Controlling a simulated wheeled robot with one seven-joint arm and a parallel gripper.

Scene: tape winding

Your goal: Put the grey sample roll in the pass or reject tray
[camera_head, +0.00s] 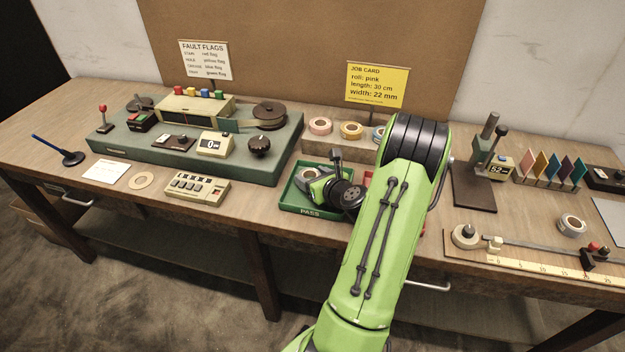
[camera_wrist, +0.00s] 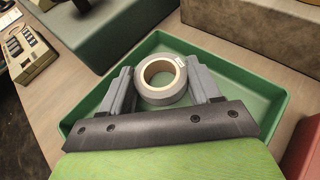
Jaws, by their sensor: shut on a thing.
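The grey sample roll (camera_wrist: 162,96) with a tan core sits between the two fingers of my gripper (camera_wrist: 163,88) in the wrist view. My gripper is shut on it, one finger at each side. The roll is over the floor of the green pass tray (camera_wrist: 275,94); I cannot tell whether it touches that floor. In the head view my gripper (camera_head: 318,180) is inside the green pass tray (camera_head: 311,211), marked PASS. The reject tray is mostly hidden behind my arm; a red edge (camera_head: 368,177) shows beside the green tray.
The green winding machine (camera_head: 206,168) and a keypad box (camera_head: 197,187) are to the left. A press stand (camera_head: 474,190) and a ruler board (camera_head: 535,257) are to the right.

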